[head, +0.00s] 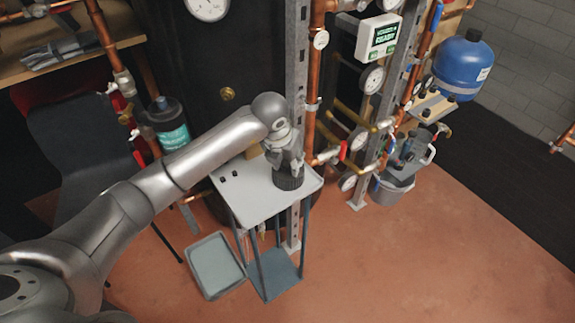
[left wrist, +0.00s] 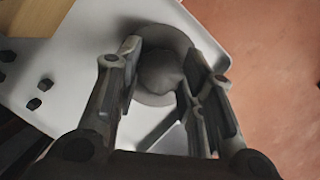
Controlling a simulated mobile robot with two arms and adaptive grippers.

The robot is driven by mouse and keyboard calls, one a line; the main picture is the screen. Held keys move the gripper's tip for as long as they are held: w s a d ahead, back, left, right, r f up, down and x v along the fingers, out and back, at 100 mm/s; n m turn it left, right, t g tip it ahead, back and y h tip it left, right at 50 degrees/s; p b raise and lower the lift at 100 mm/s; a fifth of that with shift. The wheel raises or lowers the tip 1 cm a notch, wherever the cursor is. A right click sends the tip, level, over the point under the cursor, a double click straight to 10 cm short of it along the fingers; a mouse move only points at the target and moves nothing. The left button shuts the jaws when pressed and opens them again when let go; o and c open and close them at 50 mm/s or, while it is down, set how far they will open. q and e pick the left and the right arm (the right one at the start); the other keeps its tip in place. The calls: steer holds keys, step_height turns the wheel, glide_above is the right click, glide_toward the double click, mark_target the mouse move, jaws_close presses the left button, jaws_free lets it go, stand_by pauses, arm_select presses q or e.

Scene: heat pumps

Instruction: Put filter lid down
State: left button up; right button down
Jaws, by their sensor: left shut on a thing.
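The filter lid (head: 289,182) is a dark grey, round, ribbed piece at the right side of a small white-topped stand (head: 250,205). In the left wrist view the lid (left wrist: 160,32) shows a round rim and a raised knob between my fingers. My left gripper (head: 287,165) points down from above and is shut on the lid. The lid is over the white top, at or very near its surface; I cannot tell whether it touches. My right gripper is in neither view.
Several small black pieces (left wrist: 38,94) lie on the white top, left of the lid, near a wooden block (left wrist: 22,22). A grey tray (head: 215,265) rests on the floor beside the stand. Copper pipes (head: 313,90) and a metal post (head: 297,60) rise close behind.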

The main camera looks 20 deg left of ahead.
arm_select(q)
steer(key=shift+f, duration=0.15)
steer(key=o, duration=1.1)
steer(key=shift+o, duration=0.2)
steer(key=shift+r, duration=0.35)
steer(key=v, duration=1.1)
steer(key=shift+s+r, duration=0.2)
steer(key=shift+r, duration=0.15)
